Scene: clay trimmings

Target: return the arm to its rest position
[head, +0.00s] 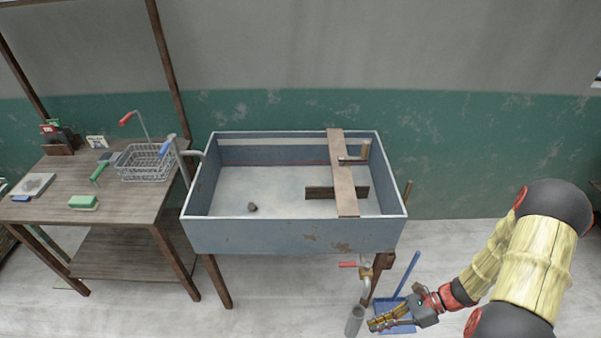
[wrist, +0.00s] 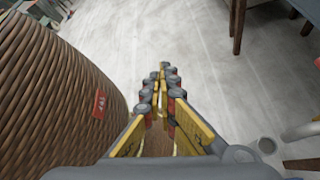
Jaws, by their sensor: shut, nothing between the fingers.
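My gripper (head: 374,324) is at the lower right of the head view, low beside the sink stand, with my arm reaching in from the right. It overlaps a blue dustpan on the floor in that view; I cannot tell whether they touch. In the wrist view my gripper (wrist: 160,72) points out over the pale floor. Its fingers are together at the tips, with nothing between them.
A large wicker basket (wrist: 45,85) stands close on the left in the wrist view. The metal sink (head: 290,236) holds a small dark lump (head: 252,208) and a plank (head: 342,180) lies across it. A blue dustpan (head: 397,309) and a grey cylinder (head: 354,321) are near my gripper. A table (head: 125,204) stands left.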

